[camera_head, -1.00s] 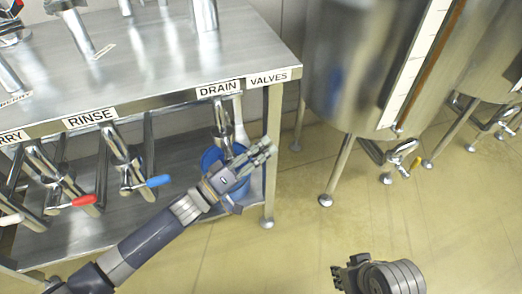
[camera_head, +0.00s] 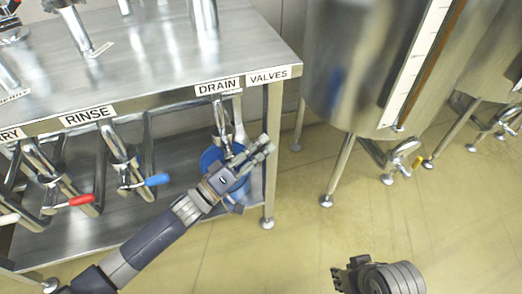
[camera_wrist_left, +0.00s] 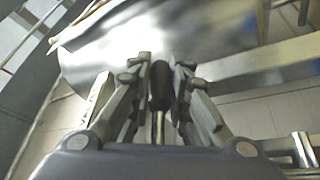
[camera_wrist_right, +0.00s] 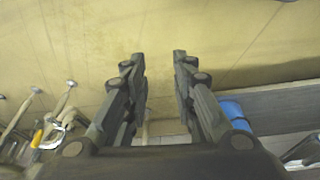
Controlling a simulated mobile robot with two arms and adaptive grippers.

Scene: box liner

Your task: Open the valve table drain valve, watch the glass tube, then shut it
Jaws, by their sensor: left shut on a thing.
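The drain valve (camera_head: 222,122) hangs under the table edge below the DRAIN label (camera_head: 217,87). My left gripper (camera_head: 262,149) is in front of it, above the blue bucket. In the left wrist view my left gripper (camera_wrist_left: 161,68) is shut on a dark valve handle (camera_wrist_left: 160,88) with a metal stem. In the head view the fingers hide that handle. An upright tube with an orange-brown line (camera_head: 428,75) runs beside a white scale (camera_head: 411,65) on the tank. My right gripper (camera_head: 347,273) is low at the right; its wrist view shows its fingers (camera_wrist_right: 159,62) apart and empty.
The blue bucket (camera_head: 209,158) stands on the lower shelf. Valves with a blue handle (camera_head: 157,180) and a red handle (camera_head: 82,200) hang to the left. The table leg (camera_head: 272,160) is close right of the bucket. The floor (camera_head: 300,235) between table and tank is clear.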

